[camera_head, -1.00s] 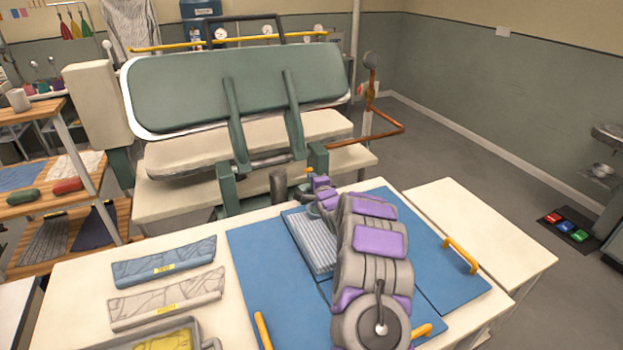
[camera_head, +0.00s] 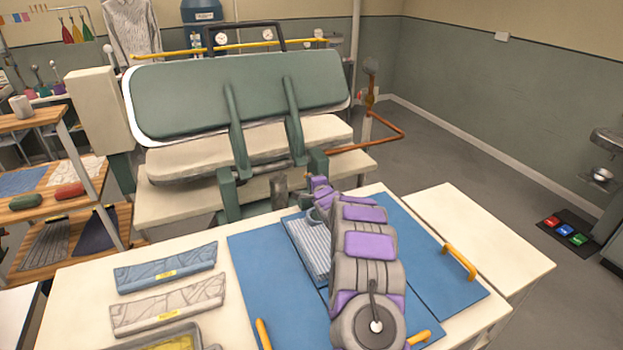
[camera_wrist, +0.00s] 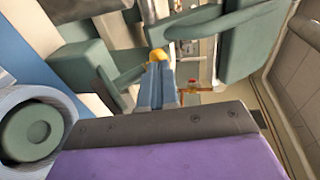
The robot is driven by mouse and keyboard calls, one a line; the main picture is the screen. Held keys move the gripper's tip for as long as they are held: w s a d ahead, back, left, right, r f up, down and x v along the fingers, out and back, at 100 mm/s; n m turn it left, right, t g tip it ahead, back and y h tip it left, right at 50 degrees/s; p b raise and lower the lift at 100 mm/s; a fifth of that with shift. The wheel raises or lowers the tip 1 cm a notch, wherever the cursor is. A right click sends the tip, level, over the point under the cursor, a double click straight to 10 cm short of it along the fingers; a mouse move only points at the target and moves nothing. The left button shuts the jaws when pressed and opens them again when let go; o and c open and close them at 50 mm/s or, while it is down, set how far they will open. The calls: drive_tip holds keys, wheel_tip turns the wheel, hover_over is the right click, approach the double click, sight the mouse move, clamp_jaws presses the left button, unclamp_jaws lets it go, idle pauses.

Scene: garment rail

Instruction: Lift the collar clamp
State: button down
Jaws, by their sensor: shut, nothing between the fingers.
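I cannot tell for certain which part is the collar clamp. A green press (camera_head: 190,98) stands behind the table, its upper plate raised on two green arms above a cream padded bed (camera_head: 215,155). A short grey post (camera_head: 279,185) rises at the press front, just left of my gripper. My gripper (camera_head: 320,184) is at the table's far edge, pointing toward the press, small and partly hidden by my arm in the head view. In the wrist view its blue-grey fingers (camera_wrist: 162,82) are shut and empty, with a yellow rounded thing (camera_wrist: 157,55) just beyond the tips.
Blue boards (camera_head: 262,270) with yellow handles (camera_head: 459,261) lie on the cream table, with a striped folded cloth (camera_head: 308,246) on them. A copper pipe (camera_head: 375,142) stands right of the press.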

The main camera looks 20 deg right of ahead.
drive_tip(key=p, duration=0.3)
drive_tip(key=shift+w+r+g, duration=0.25)
drive_tip(key=shift+r+g, duration=0.15)
drive_tip(key=shift+w+d+p, duration=0.1)
drive_tip(key=shift+w+p, duration=0.05)
drive_tip(key=shift+p, duration=1)
drive_tip(key=shift+w+r+g+p, duration=0.15)
drive_tip(key=shift+g+p, duration=0.15)
drive_tip(key=shift+p, duration=1.1)
drive_tip(key=shift+f+p, duration=0.2)
drive_tip(key=shift+p, duration=0.25)
drive_tip(key=shift+a, duration=0.25)
